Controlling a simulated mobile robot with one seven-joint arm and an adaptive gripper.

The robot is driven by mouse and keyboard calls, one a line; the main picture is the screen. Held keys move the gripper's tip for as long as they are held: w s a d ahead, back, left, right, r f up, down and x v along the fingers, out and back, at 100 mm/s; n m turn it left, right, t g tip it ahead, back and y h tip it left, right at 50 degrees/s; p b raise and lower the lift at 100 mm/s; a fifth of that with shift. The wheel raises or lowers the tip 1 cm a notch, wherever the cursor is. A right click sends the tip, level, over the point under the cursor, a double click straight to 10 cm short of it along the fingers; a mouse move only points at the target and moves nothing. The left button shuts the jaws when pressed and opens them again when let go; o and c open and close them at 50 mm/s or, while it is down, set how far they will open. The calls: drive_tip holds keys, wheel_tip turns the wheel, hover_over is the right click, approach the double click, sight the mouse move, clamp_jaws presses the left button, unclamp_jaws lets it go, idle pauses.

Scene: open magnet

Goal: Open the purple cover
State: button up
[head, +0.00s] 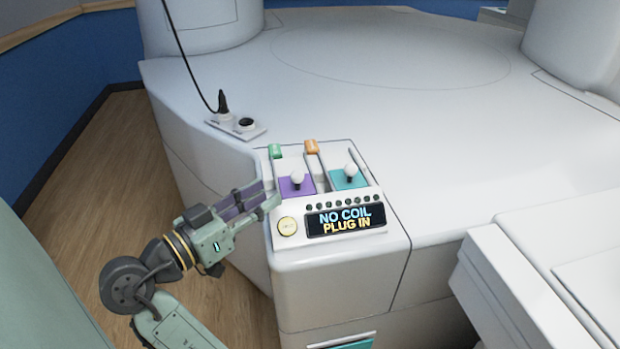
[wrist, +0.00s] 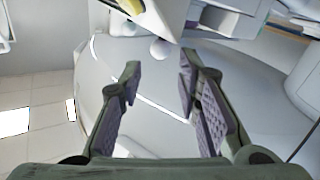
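The purple cover (head: 289,188) is a small flat panel with a white ball knob (head: 297,177), set in the top of a white console (head: 330,255). It lies in the left of two slotted tracks. My gripper (head: 270,194) is just left of the cover, its fingers pointing toward it. In the wrist view my gripper (wrist: 160,75) is open, with nothing between the purple-grey finger pads. A white ball (wrist: 160,48), apparently a knob, lies beyond the fingertips. The purple cover cannot be made out in that view.
A teal cover (head: 352,184) with its own white knob sits right of the purple one. A cabled socket plate (head: 237,127) lies behind.

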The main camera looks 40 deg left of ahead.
sight(292, 180)
drive_tip(key=w, duration=0.3)
drive_tip(key=w+p, duration=0.1)
drive_tip(key=w, duration=0.2)
drive_tip(key=w+d+p, duration=0.1)
drive_tip(key=w, duration=0.2)
drive_tip(key=shift+w, duration=0.1)
clamp_jaws()
idle(0.4)
